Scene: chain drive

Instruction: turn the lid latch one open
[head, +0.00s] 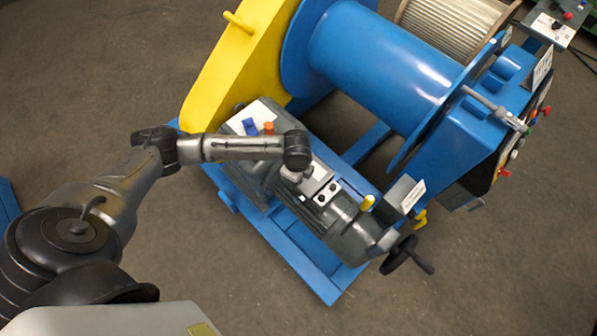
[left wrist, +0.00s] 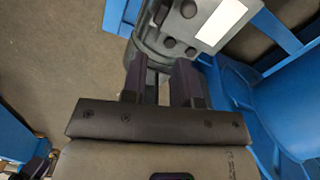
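I cannot tell for sure which part is lid latch one. A blue piece (head: 250,126) and an orange piece (head: 268,128) stand on a pale plate on the grey gearbox in the head view. My left gripper is mostly hidden under its wrist in the head view, over the grey motor unit (head: 335,212). In the left wrist view its two fingers (left wrist: 163,85) are apart, with a narrow gap between them. They point at the grey housing (left wrist: 155,45), beside a white label plate (left wrist: 220,22). Contact cannot be told. My right gripper is out of view.
A yellow guard (head: 225,65) with a peg and a large blue drum (head: 380,55) rise behind the motor. A black handwheel (head: 405,255) sticks out at the front right. The blue base frame (head: 300,262) runs below. Brown floor in front is clear.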

